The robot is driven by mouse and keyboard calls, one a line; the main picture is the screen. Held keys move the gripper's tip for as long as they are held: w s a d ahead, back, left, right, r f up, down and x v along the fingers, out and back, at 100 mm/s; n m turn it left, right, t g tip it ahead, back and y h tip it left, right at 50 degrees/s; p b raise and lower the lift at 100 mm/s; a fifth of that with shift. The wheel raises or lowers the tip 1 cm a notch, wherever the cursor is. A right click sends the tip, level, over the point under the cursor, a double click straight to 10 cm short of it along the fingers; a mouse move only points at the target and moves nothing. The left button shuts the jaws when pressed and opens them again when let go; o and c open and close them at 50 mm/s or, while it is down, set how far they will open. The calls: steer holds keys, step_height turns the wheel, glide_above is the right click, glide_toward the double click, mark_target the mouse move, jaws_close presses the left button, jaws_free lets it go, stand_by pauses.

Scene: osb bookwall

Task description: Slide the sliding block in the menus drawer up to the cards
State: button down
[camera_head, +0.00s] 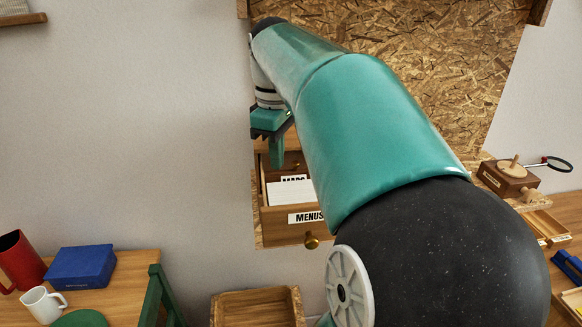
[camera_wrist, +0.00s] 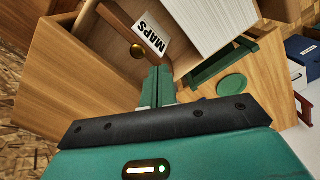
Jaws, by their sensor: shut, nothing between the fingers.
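The menus drawer (camera_head: 276,225) is pulled out of the wall unit, with a MENUS label and brass knob on its front. White cards (camera_head: 288,191) stand in it; they also show at the top of the wrist view (camera_wrist: 212,28). My gripper (camera_head: 277,163) points down at the drawer's rear left, left of and behind the cards in the head view. In the wrist view its green fingers (camera_wrist: 158,82) are together with nothing between them. I cannot make out the sliding block for sure. Whether the fingers touch anything is unclear.
A MAPS label (camera_wrist: 150,36) and brass knob are close beyond the fingers. A side table (camera_head: 125,285) at lower left holds a blue box (camera_head: 81,267), a red mug and a white mug. An open wooden box (camera_head: 258,307) stands below the drawer. My arm hides the drawer's right side.

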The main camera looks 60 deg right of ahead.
steer(key=shift+f, duration=0.6)
steer(key=shift+s+a, duration=1.3)
steer(key=shift+a, duration=0.2)
stand_by(1.9)
steer(key=shift+r, duration=0.1)
step_height(320, 180, up, 7)
stand_by(1.1)
stand_by(0.4)
